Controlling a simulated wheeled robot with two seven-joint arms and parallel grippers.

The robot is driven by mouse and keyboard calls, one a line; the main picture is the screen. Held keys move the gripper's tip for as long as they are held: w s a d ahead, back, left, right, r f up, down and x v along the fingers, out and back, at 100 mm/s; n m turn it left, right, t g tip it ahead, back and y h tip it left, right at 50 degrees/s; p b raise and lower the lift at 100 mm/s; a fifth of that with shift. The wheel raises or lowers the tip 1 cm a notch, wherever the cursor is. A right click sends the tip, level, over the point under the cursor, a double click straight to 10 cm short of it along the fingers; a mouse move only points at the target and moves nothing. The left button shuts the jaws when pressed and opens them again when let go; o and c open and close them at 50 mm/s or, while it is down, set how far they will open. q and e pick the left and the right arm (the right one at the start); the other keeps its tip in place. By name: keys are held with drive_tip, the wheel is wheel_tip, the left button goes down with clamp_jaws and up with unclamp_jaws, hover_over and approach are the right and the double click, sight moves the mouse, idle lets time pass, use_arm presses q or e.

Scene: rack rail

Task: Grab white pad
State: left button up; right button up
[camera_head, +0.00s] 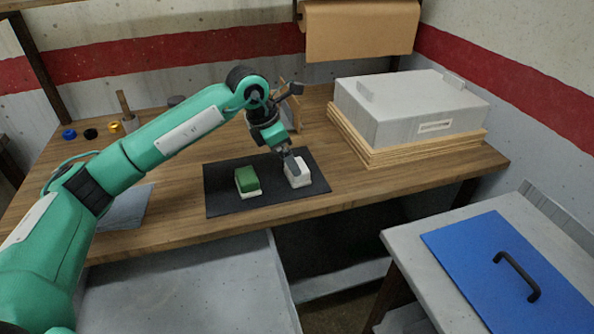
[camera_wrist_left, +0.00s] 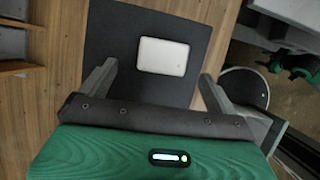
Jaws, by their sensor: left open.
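The white pad (camera_head: 299,178) lies on the right part of a black mat (camera_head: 225,202) on the wooden table. It also shows as a pale rounded rectangle in the left wrist view (camera_wrist_left: 163,56). My left gripper (camera_head: 290,157) points down at the white pad in the head view and covers part of its top. In the left wrist view its open fingers (camera_wrist_left: 158,69) stand apart, left and right of the pad, with nothing held between them. I cannot tell the exact height of the fingertips above the pad. My right gripper is not in view.
A green pad on a pale base (camera_head: 247,182) sits left of the white pad on the same mat. A grey box (camera_head: 410,105) on wooden boards stands at the back right. A blue panel with a black handle (camera_head: 480,255) lies on the lower right bench.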

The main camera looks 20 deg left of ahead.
use_arm(q)
drive_tip(key=shift+w+d+f, duration=0.1)
drive_tip(key=shift+d+f, duration=0.2)
drive_tip(key=shift+f, duration=0.05)
drive_tip(key=x, duration=0.4)
drive_tip(key=shift+w+d+f+p, duration=0.1)
drive_tip(key=shift+w+d+p, duration=0.1)
drive_tip(key=shift+d+p, duration=0.15)
drive_tip(key=c, duration=1)
drive_tip(key=shift+c, duration=0.3)
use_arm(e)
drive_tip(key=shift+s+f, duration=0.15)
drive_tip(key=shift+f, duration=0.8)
